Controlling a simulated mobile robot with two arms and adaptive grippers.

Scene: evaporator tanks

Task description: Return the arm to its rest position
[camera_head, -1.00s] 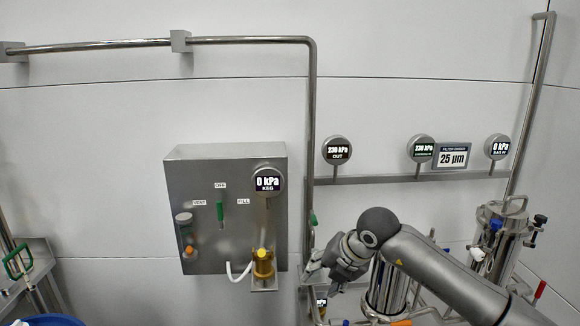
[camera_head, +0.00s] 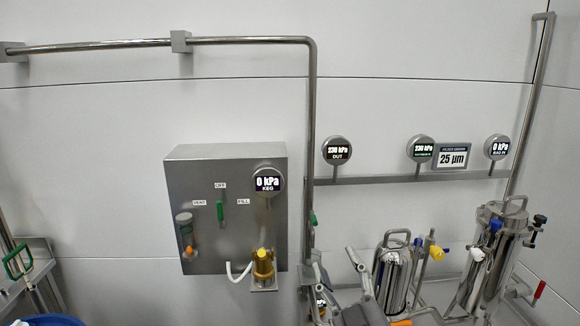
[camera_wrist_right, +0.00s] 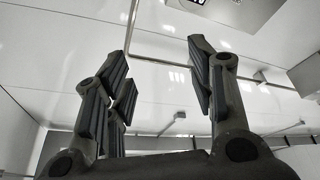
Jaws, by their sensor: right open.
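My right gripper (camera_head: 356,272) shows at the bottom of the head view, low and in front of the filter housings, with its fingers pointing up. In the right wrist view its two fingers (camera_wrist_right: 160,85) stand wide apart with nothing between them. Behind them are the white wall and a steel pipe (camera_wrist_right: 132,28). The rest of my right arm is mostly below the head view's lower edge. My left gripper is not in view.
A grey control box (camera_head: 225,165) with a green lever (camera_head: 220,210) and a yellow fitting (camera_head: 263,263) is on the wall. Steel filter housings (camera_head: 393,280) (camera_head: 495,250) stand at the right. A vertical pipe (camera_head: 311,150) runs between. A blue container (camera_head: 48,321) is at bottom left.

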